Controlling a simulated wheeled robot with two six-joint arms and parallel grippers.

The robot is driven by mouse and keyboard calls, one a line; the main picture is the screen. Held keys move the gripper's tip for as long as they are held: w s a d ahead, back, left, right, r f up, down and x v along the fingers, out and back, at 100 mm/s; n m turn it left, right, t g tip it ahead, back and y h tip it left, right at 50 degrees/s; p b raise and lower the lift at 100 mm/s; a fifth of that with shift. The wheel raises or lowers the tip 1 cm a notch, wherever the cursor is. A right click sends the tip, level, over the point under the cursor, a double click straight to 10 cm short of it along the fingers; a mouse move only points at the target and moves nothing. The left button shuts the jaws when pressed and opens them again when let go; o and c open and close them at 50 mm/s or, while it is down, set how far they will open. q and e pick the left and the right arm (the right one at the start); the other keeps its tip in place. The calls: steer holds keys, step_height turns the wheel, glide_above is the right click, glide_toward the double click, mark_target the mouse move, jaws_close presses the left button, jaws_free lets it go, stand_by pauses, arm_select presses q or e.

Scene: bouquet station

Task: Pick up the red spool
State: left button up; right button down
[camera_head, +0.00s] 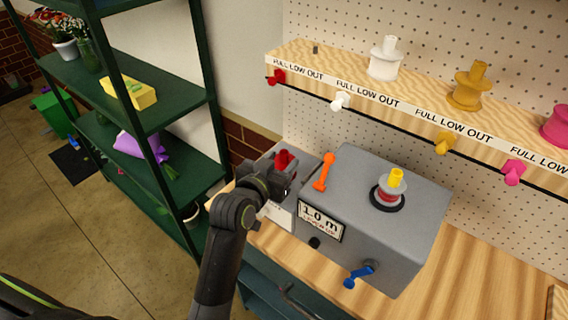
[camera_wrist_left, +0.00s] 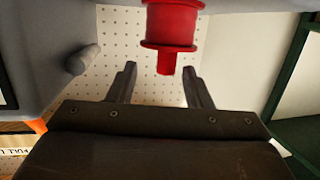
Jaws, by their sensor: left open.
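The red spool (camera_wrist_left: 170,24) shows at the top of the left wrist view, with its flange and narrow stub toward my gripper. In the head view a red part of it (camera_head: 284,158) shows at my left gripper, left of the grey machine. My left gripper (camera_head: 287,180) is open. In the left wrist view its two fingers (camera_wrist_left: 160,86) lie either side of the stub's line, with clear space between them; no grip shows. The spool's lower part is hidden by the gripper in the head view. My right gripper is not in view.
The grey machine (camera_head: 345,190) has an orange lever (camera_head: 324,172), a blue crank (camera_head: 358,275) and a yellow-topped spool (camera_head: 390,190). White (camera_head: 384,60), yellow (camera_head: 468,88) and pink (camera_head: 557,126) spools stand on the wooden shelf (camera_head: 340,65). A green rack (camera_head: 185,110) stands left.

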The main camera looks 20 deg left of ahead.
mark_target(282, 157)
arm_select(q)
steer(key=shift+w+p, duration=0.35)
steer(key=shift+w, duration=0.35)
steer(key=x, duration=0.1)
steer(key=p+x, duration=0.1)
steer(key=x, duration=0.1)
steer(key=shift+a+f, duration=0.15)
steer(key=shift+a, duration=0.2)
steer(key=shift+w+d+f, duration=0.1)
steer(key=shift+w+f, duration=0.1)
steer(key=shift+w, duration=0.45)
jaws_close()
